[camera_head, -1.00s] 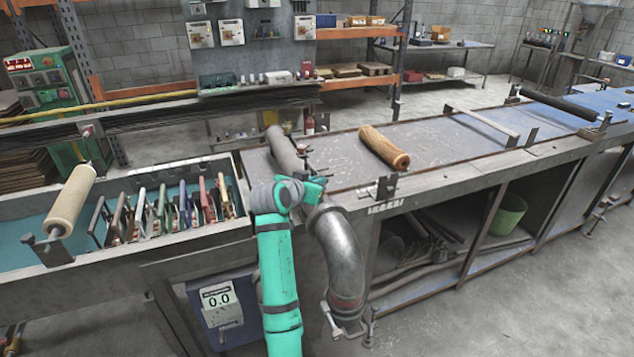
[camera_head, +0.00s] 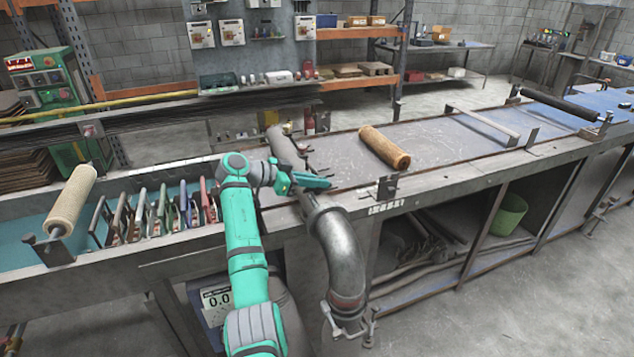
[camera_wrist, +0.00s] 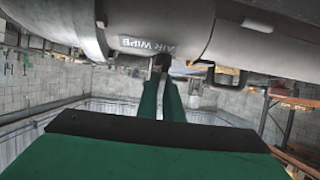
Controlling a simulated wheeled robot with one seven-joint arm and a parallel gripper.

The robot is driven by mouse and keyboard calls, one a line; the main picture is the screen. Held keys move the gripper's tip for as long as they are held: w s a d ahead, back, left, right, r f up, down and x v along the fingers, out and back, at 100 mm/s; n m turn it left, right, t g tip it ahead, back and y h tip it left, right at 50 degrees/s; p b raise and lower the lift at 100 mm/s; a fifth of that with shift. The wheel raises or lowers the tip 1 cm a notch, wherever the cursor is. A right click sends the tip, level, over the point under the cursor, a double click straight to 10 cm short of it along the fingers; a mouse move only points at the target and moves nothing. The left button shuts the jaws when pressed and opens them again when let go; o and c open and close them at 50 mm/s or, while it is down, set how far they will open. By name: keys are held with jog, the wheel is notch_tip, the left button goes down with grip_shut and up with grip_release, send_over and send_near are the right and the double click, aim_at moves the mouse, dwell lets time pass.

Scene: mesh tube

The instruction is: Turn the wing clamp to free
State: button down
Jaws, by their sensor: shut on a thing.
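My gripper (camera_wrist: 167,78) has its two green fingers close together in the wrist view. They are shut on a small dark tab, which I take to be the wing clamp (camera_wrist: 161,62). The tab is just below a grey cylindrical body (camera_wrist: 185,22) with the words AIR WIPE on it, seen upside down. In the head view my gripper (camera_head: 318,181) points right, level with the grey metal pipe (camera_head: 288,153) and just above its elbow. The wing clamp cannot be made out in the head view. Its angle is hard to tell.
A bent metal duct (camera_head: 342,250) hangs in front of the bench edge. A brown roll (camera_head: 384,147) lies on the bench top to the right. A trough with several upright coloured plates (camera_head: 150,212) and a tan roller (camera_head: 72,198) are on the left.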

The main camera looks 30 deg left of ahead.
jog(key=shift+s+f+m+g, duration=0.1)
jog(key=shift+f+m+g, duration=0.1)
jog(key=shift+m+g, duration=0.1)
dwell(0.4)
jog(key=c, duration=1.9)
grip_release()
jog(key=shift+r, duration=0.1)
jog(key=shift+s+a+r, duration=0.1)
jog(key=shift+a, duration=0.05)
jog(key=v, duration=1)
jog(key=shift+s+a, duration=0.15)
jog(key=shift+a, duration=0.05)
